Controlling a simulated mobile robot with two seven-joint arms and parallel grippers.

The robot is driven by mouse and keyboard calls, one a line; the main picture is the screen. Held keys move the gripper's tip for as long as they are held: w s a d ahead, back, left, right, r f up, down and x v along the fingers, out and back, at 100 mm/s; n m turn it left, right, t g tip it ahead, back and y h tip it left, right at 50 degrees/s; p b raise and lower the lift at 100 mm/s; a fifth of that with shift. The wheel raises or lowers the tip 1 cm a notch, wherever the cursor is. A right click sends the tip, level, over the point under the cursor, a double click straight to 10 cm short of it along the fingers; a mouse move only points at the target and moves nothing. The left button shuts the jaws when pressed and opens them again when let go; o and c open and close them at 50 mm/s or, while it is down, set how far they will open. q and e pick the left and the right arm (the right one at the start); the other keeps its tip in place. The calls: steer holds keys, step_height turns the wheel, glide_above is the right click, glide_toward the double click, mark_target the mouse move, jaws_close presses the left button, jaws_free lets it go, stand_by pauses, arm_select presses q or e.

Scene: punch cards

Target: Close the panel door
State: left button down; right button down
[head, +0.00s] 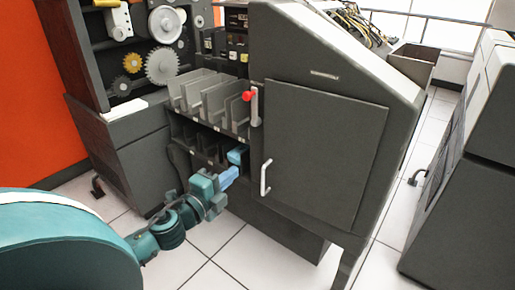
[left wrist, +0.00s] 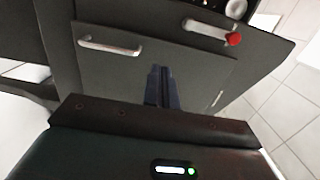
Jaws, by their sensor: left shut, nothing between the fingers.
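The panel door (head: 325,150) is a flat dark grey panel on the side of the grey machine in the head view. It looks flat or nearly flat against the machine; I cannot tell if a small gap is left. Its pale handle (head: 265,178) is at its lower left edge, and it also shows in the left wrist view (left wrist: 110,45). My left gripper (head: 237,157) is shut and empty, left of the door handle in the head view. In the left wrist view its fingers (left wrist: 161,88) appear in front of the door (left wrist: 125,68); contact is unclear. My right gripper is not in view.
A lever with a red knob (head: 248,96) is by the door's upper left corner. Grey card slots (head: 205,100) are left of the door, with gears (head: 162,66) beyond. Another grey machine (head: 480,120) stands at right. White tiled floor (head: 215,265) is open in front.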

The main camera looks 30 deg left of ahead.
mark_target(264, 146)
arm_select(q)
steer(key=w+b, duration=0.1)
steer(key=w, duration=1.1)
steer(key=shift+w, duration=0.3)
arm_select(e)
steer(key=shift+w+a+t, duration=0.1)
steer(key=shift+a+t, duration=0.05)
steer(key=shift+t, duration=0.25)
arm_select(q)
steer(key=shift+a+f, duration=0.1)
